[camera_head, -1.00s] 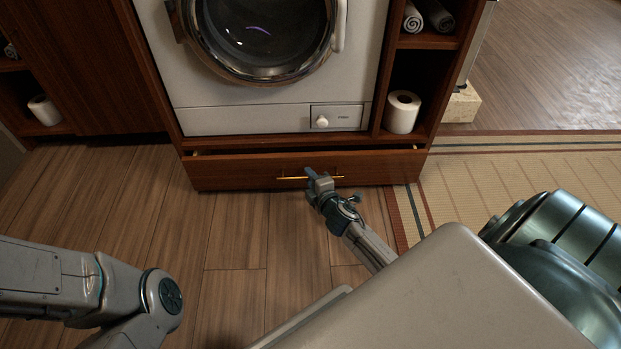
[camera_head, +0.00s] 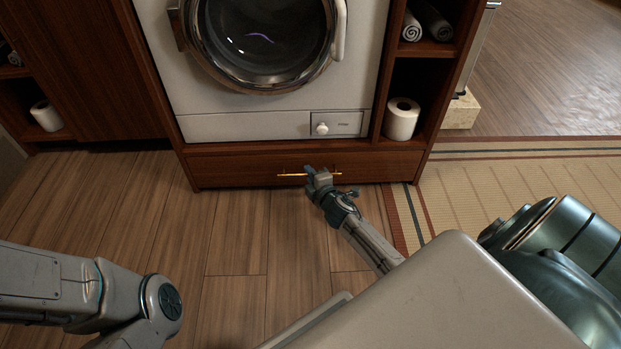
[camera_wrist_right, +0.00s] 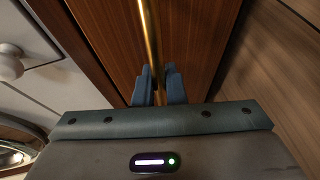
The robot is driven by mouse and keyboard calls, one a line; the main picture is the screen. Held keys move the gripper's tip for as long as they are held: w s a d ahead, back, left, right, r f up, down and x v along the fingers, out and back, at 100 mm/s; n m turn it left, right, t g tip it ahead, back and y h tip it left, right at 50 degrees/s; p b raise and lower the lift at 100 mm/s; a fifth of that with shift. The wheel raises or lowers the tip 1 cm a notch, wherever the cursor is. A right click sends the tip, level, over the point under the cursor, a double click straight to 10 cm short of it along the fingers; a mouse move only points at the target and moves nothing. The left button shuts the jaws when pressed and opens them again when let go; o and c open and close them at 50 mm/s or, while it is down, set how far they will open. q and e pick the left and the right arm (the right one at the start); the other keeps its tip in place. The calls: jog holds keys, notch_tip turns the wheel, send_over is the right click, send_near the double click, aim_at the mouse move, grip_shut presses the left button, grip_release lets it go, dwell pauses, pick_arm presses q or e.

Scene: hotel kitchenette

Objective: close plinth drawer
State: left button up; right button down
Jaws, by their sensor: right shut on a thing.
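The plinth drawer (camera_head: 236,170) is the low wooden front beneath the washing machine. Its face looks flush with the cabinet, with no open gap visible above it. A thin brass bar handle (camera_head: 291,174) runs across its middle; it also shows in the right wrist view (camera_wrist_right: 150,32). My right gripper (camera_head: 312,172) is at the handle, and in the right wrist view its blue fingers (camera_wrist_right: 159,86) are shut around the bar. Of my left arm only grey links show at the lower left; its gripper is out of view.
The white washing machine (camera_head: 240,127) stands above the drawer. Side shelves hold a toilet roll (camera_head: 402,118) and rolled towels (camera_head: 432,20). A woven mat (camera_head: 490,195) lies at the right. The wooden floor (camera_head: 235,225) in front of the drawer is clear.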

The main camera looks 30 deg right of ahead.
jog(key=shift+w+d, duration=0.1)
jog(key=shift+w, duration=0.05)
jog(key=c, duration=1.8)
grip_release()
jog(key=shift+r, duration=0.1)
jog(key=v, duration=0.5)
jog(key=p+v, duration=0.1)
jog(key=v, duration=0.5)
jog(key=shift+f, duration=0.2)
